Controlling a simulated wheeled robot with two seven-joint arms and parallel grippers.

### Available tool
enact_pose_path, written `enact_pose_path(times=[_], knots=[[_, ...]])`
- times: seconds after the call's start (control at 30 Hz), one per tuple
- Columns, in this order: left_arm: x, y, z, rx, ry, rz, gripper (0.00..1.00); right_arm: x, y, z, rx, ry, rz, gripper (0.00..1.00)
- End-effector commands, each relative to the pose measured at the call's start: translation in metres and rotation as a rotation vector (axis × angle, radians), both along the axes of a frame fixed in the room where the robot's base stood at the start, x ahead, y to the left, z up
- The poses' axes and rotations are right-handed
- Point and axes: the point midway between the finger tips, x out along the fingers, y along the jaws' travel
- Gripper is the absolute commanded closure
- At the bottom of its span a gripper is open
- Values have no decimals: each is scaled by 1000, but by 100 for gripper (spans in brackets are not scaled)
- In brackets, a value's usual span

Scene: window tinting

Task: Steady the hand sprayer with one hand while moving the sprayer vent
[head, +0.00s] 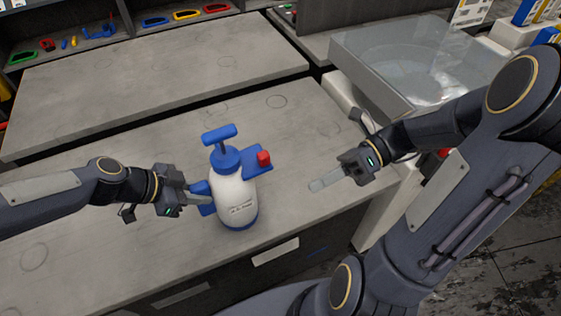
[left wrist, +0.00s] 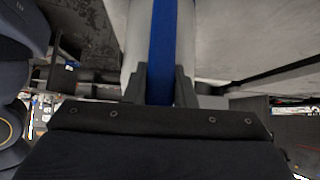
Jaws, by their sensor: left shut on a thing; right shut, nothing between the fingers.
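The hand sprayer (head: 235,195) stands upright on the grey worktop, with a white body and a blue top. Its blue pump handle (head: 219,134) sticks up above the cap. A red part (head: 264,158), which may be the sprayer vent, sits on the blue piece at its upper right. My left gripper (head: 203,198) is shut on the sprayer's blue handle at its left side. The left wrist view shows the blue strip (left wrist: 162,50) between the fingers. My right gripper (head: 325,184) is shut and empty, to the right of the sprayer and apart from it.
The grey worktop (head: 110,240) is mostly bare around the sprayer. A clear-sided box (head: 400,60) stands at the back right. A shelf with coloured tools (head: 187,14) lies along the back. The worktop's front edge is close below the sprayer.

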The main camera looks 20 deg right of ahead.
Motion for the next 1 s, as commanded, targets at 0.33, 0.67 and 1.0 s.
enact_pose_path(times=[0.33, 0.67, 1.0], knots=[[0, 0, 0, 0, 0, 1, 100, 25, -47, -14, 365, 566, -258, 100], [0, 0, 0, 0, 0, 0, 100, 26, -49, -15, 382, 592, -266, 100], [0, 0, 0, 0, 1, -1, 100, 32, -17, -14, 381, 591, -260, 100]])
